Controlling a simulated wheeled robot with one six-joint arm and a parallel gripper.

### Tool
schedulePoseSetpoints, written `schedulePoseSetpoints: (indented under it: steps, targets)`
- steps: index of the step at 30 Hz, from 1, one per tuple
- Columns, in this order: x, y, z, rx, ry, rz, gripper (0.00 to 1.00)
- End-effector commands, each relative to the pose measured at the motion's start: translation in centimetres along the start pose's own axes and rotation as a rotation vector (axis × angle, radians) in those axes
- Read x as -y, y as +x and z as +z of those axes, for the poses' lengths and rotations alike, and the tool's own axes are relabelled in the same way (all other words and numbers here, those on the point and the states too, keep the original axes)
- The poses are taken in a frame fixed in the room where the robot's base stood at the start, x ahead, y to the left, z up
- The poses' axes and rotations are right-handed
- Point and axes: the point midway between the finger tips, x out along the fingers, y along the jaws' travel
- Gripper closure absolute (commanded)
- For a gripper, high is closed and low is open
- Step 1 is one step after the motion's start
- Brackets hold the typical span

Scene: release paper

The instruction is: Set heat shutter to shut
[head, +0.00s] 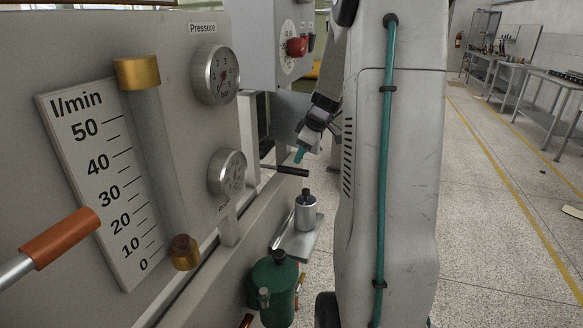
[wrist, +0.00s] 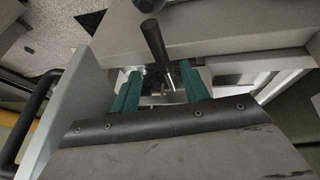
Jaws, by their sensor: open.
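A lever with a black grip (head: 293,171) sticks out at the side of the machine in the head view; no label names it as the heat shutter. My gripper (head: 300,154) is just above and beside this grip, tilted downward. In the wrist view the black grip (wrist: 154,40) and its thin metal rod lie between the green fingers of my gripper (wrist: 160,71). The fingers are open and spread to either side of the rod. I cannot tell whether either finger touches it. The far end of the rod is partly hidden among dark parts.
The grey panel carries a flow scale (head: 105,180), a pressure gauge (head: 215,75) and a lower gauge (head: 228,173). An orange-handled lever (head: 62,238) is at left. A red knob (head: 296,46) is above. A metal cylinder (head: 305,213) and green bottle (head: 272,290) stand below.

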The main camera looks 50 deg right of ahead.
Motion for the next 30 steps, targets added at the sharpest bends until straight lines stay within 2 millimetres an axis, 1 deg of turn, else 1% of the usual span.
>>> schedulePoseSetpoints:
  steps: [2, 5, 12, 15, 18, 22, 29, 30]
  targets:
    - [-0.2, 0.1, -0.1, -0.002, -0.045, 0.010, 0.55]
    - [-0.2, 0.9, -0.1, -0.002, -0.068, 0.009, 0.55]
    - [-0.1, 4.7, -0.1, -0.001, -0.067, 0.007, 0.55]
    - [-0.1, 6.2, -0.1, -0.001, -0.068, 0.007, 0.55]
    - [-0.1, 7.1, -0.2, -0.001, -0.068, 0.008, 0.55]
    - [-0.2, 7.7, -0.2, -0.002, -0.066, 0.009, 0.55]
    - [-0.2, 7.8, -0.2, -0.002, -0.067, 0.010, 0.55]
    - [-0.2, 7.8, -0.2, -0.002, -0.067, 0.010, 0.63]
